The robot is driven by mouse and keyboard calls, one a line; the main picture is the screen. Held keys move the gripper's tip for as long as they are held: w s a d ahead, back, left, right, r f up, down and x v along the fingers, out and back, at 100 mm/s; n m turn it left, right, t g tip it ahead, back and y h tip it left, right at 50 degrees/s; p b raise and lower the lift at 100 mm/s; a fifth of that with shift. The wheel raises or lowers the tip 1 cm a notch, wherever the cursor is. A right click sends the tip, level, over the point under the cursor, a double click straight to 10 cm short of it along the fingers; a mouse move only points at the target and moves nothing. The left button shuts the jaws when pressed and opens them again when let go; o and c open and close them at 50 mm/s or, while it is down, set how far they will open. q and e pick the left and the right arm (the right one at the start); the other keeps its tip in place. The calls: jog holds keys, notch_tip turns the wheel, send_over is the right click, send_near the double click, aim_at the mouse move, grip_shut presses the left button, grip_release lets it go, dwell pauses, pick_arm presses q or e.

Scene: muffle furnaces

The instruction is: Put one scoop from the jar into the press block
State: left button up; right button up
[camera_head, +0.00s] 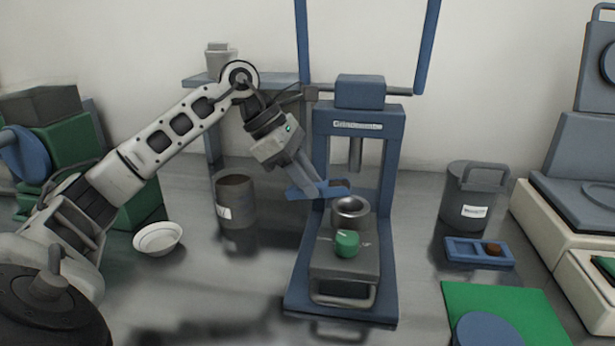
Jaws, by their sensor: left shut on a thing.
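My left gripper (314,182) reaches in from the left and is shut on a blue scoop (302,192). The scoop is held just above and left of the press block (350,215), a round metal ring with an open top on the press. The scoop's right end looks dark; I cannot tell whether it holds powder. An open, dark, labelled jar (237,212) stands left of the press, behind and below my left arm. My right gripper is not in view.
The blue press (393,165) stands in the middle with a green knob (347,244) in front of the ring. A white bowl (157,238) is at left. At right are a lidded grey container (474,192), a blue tray (462,248) and a green mat (520,305).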

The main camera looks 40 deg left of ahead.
pick_arm(q)
jog(key=p, duration=0.2)
jog(key=shift+d+r+g+y+p, duration=0.1)
jog(key=shift+r+g+y+p, duration=0.2)
jog(key=shift+r+p, duration=0.05)
jog(key=shift+d+r+p, duration=0.1)
jog(key=shift+r+p, duration=0.05)
jog(key=shift+p, duration=0.5)
jog(key=shift+w+d+r+g+y+p, duration=0.1)
jog(key=shift+w+r+g+y+p, duration=0.15)
jog(key=shift+y+p, duration=0.65)
jog(key=shift+p, duration=0.9)
jog(key=shift+f+g, duration=0.25)
jog(key=shift+f, duration=0.05)
jog(key=shift+s, duration=0.1)
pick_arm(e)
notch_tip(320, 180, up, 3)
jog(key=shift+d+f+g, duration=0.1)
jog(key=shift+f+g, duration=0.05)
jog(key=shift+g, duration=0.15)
